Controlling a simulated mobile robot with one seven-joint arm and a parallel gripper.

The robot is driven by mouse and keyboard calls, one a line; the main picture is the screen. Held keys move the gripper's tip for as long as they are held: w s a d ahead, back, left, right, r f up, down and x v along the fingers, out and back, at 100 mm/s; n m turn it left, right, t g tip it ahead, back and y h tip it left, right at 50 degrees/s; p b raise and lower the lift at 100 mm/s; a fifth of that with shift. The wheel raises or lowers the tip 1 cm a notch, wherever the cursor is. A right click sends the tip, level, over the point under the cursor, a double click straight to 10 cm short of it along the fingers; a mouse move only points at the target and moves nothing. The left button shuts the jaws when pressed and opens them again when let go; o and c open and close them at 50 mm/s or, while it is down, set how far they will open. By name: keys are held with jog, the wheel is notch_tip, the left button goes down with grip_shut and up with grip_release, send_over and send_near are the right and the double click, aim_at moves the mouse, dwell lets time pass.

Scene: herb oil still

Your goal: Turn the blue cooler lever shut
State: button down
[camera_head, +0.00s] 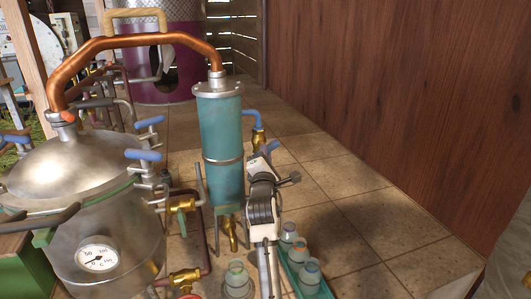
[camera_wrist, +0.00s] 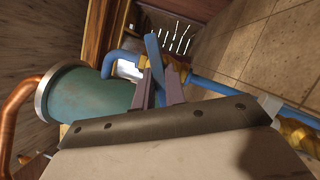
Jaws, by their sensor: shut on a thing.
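The teal cooler (camera_head: 221,140) stands upright in the middle of the head view, and its side shows in the wrist view (camera_wrist: 88,98). A blue pipe (camera_head: 252,115) leads from it to a brass valve (camera_head: 259,139). The blue cooler lever (camera_head: 274,146) sits by this valve; in the wrist view the lever (camera_wrist: 153,48) runs up between the fingers. My gripper (camera_wrist: 161,88) is shut on the lever, its fingers on either side of it. My wrist hides part of the valve in the head view.
The steel still pot (camera_head: 75,185) with a gauge (camera_head: 98,258) stands at left, joined to the cooler by a copper pipe (camera_head: 135,41). Jars stand in a green crate (camera_head: 290,272) in front, with another jar (camera_head: 236,277) beside it. Tiled floor at right is mostly clear up to the wooden wall (camera_head: 400,90).

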jog(key=shift+r+m+g+p, duration=0.15)
jog(key=shift+m+g+p, duration=0.4)
jog(key=shift+m+p, duration=0.8)
jog(key=shift+r+m+g+p, duration=0.1)
jog(key=shift+m+g+p, duration=0.55)
jog(key=shift+m, duration=1.2)
jog(key=shift+h, duration=0.4)
jog(key=c, duration=1.5)
grip_release()
jog(key=shift+o, duration=0.2)
jog(key=s+a+b, duration=0.1)
jog(key=s+b, duration=0.2)
jog(key=s, duration=1)
jog(key=shift+s, duration=0.4)
jog(key=shift+a+r, duration=0.1)
